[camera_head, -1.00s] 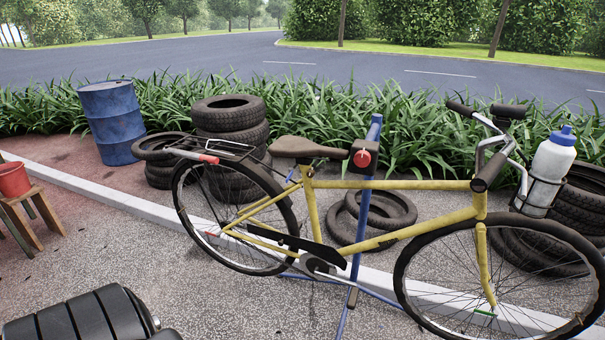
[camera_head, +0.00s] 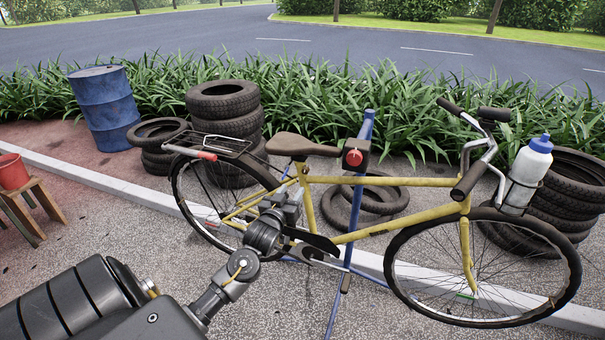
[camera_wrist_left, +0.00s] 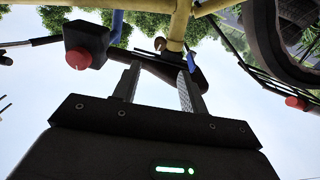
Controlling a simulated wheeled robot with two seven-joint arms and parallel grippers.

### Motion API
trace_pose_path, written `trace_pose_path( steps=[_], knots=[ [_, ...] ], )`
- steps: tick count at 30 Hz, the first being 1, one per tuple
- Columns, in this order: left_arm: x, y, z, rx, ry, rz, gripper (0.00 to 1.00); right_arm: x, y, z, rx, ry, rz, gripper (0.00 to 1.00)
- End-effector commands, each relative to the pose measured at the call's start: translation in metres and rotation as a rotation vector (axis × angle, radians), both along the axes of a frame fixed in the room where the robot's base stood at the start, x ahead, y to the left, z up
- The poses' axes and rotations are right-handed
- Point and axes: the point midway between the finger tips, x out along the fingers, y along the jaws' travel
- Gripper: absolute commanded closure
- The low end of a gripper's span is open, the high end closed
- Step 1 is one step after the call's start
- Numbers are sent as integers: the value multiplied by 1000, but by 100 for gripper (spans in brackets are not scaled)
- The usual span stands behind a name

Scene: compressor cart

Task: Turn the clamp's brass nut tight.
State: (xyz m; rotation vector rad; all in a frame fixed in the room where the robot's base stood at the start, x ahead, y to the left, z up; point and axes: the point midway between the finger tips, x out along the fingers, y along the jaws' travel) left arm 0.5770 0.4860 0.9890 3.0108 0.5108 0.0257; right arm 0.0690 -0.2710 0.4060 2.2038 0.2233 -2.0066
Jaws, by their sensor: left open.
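A yellow bicycle (camera_head: 395,220) hangs on a blue repair stand (camera_head: 357,200). Its dark saddle (camera_head: 300,146) sits above the seat tube (camera_head: 308,205). In the left wrist view the yellow seat tube (camera_wrist_left: 180,22) runs up to a small seat clamp (camera_wrist_left: 170,46), with the saddle beyond. A small brownish spot beside the clamp may be the brass nut; I cannot tell for sure. My left gripper (camera_head: 293,196) is beside the frame below the saddle. In the wrist view its fingers (camera_wrist_left: 160,78) are apart and empty, pointing toward the clamp. My right gripper is not in view.
The stand's black clamp head with a red knob (camera_wrist_left: 78,58) is near the left finger in the wrist view. The rear wheel (camera_head: 195,205) and rack (camera_head: 212,144) are close to the arm. Stacked tires (camera_head: 222,100) and a blue drum (camera_head: 105,108) stand behind.

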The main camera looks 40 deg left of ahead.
Motion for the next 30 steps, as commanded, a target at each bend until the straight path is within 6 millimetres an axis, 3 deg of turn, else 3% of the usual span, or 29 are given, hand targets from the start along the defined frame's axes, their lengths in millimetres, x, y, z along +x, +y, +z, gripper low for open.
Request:
trace_pose_path(
  steps=[18, 30],
  knots=[
    [90, 31, 1, 2, 2, 0, 57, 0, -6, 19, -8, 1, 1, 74],
    [100, 35, -1, 2, 2, -1, 57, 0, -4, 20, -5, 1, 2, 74]
  ],
)
